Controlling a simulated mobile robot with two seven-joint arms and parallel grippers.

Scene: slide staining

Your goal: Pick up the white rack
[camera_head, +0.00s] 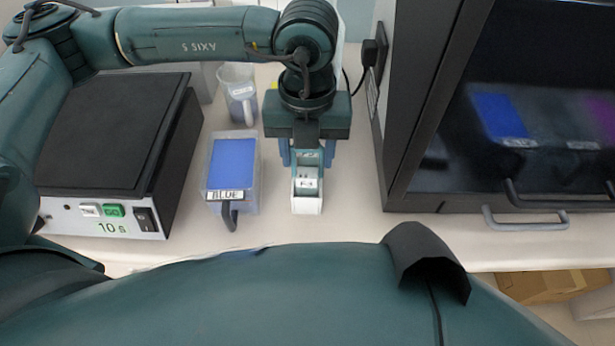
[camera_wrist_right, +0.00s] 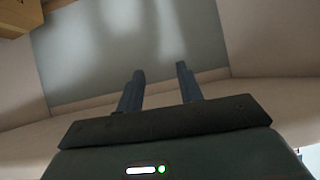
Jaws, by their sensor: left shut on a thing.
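The white rack (camera_head: 307,205) is on or just above the pale counter in the head view, right of the blue dish; I cannot tell whether it touches the counter. It has a small label on top and a teal part behind it. My left gripper (camera_head: 307,158) points down over the rack's far part, its blue fingers on either side, shut on it. The gripper body hides the rack's far end. My right gripper (camera_wrist_right: 160,70) shows in the right wrist view, fingers apart and empty, away from the rack.
A clear dish of blue liquid labelled BLUE (camera_head: 233,165) stands just left of the rack. A beaker (camera_head: 238,95) is behind it. A black-topped device (camera_head: 120,130) stands at left. A dark glass-fronted cabinet (camera_head: 395,150) with handles stands close at right.

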